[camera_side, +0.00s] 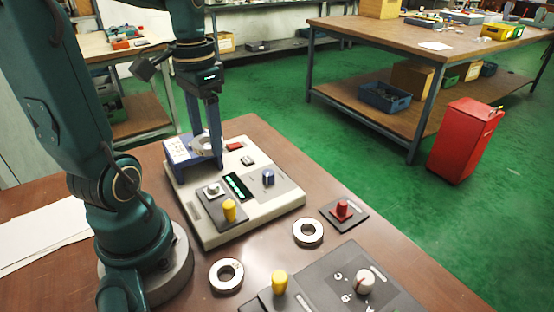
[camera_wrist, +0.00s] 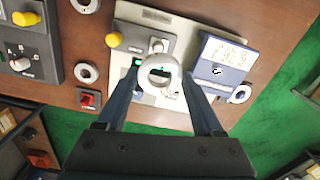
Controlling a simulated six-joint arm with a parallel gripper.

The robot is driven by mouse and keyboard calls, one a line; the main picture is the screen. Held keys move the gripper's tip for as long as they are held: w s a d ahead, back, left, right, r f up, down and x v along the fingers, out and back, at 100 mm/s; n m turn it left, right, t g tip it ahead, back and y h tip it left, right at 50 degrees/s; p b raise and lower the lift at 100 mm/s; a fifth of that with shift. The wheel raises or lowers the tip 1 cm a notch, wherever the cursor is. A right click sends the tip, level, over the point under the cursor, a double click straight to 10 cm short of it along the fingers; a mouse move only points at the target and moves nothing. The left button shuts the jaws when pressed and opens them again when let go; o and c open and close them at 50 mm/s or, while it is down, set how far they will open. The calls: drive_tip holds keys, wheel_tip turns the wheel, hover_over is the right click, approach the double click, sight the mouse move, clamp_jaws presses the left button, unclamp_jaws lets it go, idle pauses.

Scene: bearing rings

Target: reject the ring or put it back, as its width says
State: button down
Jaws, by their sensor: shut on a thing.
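My gripper (camera_wrist: 162,76) is shut on a metal ring (camera_wrist: 160,68), one finger on each side of its rim. In the side view the held ring (camera_side: 202,143) is partly hidden by a finger, beside the blue stand (camera_side: 213,161) at the back of the beige instrument (camera_side: 204,233). I cannot tell whether it touches the stand. The instrument has a green lit display (camera_side: 238,187), too small to read. A second ring (camera_side: 308,232) lies flat on the table to the right of the instrument. A third ring (camera_side: 226,275) lies flat in front of it.
A dark panel (camera_side: 315,293) with a yellow knob and a pale knob is at the front. Bare table lies between the rings.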

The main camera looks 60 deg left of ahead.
drive_tip(key=w+d+f+m, duration=0.2)
drive_tip(key=w+d+f, duration=0.25)
drive_tip(key=d, duration=0.25)
drive_tip(key=m, duration=0.5)
hover_over(270, 255)
wheel_tip(270, 255, down, 2)
drive_tip(key=shift+f, duration=2.1)
drive_tip(key=shift+f, duration=0.15)
drive_tip(key=shift+f, duration=0.7)
drive_tip(key=shift+f, duration=0.9)
